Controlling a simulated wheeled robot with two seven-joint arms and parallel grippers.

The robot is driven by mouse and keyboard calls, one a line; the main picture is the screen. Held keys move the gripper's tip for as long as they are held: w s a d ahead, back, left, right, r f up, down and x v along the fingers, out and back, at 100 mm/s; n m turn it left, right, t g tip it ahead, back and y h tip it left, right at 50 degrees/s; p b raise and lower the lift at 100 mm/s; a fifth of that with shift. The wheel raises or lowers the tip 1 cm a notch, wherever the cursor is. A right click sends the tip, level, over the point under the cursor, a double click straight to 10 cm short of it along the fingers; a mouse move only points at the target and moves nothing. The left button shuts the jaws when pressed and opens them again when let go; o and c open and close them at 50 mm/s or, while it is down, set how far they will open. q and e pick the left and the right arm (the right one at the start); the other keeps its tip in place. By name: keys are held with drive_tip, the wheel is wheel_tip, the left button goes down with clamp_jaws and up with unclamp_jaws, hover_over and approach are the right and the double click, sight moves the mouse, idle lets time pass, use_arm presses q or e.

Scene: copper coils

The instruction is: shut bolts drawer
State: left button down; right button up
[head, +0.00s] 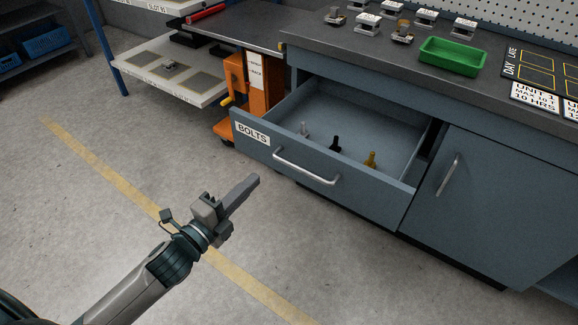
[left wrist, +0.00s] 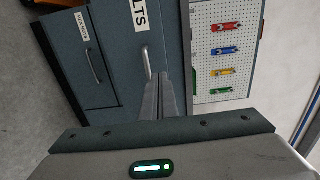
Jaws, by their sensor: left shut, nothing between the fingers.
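The bolts drawer (head: 320,188) stands pulled out from the blue-grey workbench in the head view. It has a white BOLTS label (head: 253,134) and a silver bar handle (head: 306,168). Several bolts stand inside, among them a black one (head: 336,144) and a brass one (head: 371,160). My left gripper (head: 254,181) is shut and empty, in front of the drawer and a little left of the handle, apart from it in the head view. The left wrist view shows the shut fingers (left wrist: 166,88) pointing toward the drawer front (left wrist: 125,50) and its handle (left wrist: 147,62). My right gripper is out of view.
A closed cupboard door (head: 470,195) is right of the drawer. A green tray (head: 452,57) and several small metal parts sit on the bench top. An orange lift cart (head: 262,95) stands behind the drawer's left side. The floor in front is clear, with a yellow line (head: 135,190).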

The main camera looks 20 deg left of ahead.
use_arm(q)
drive_tip(key=shift+r, duration=0.1)
idle(0.3)
approach(292, 143)
drive_tip(key=x, duration=0.5)
drive_tip(key=shift+b, duration=0.3)
drive_tip(key=shift+w+d, duration=0.2)
drive_tip(key=shift+w, duration=0.4)
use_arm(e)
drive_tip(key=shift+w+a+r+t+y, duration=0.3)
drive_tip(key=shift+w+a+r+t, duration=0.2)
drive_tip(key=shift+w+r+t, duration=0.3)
use_arm(q)
drive_tip(key=shift+w, duration=0.1)
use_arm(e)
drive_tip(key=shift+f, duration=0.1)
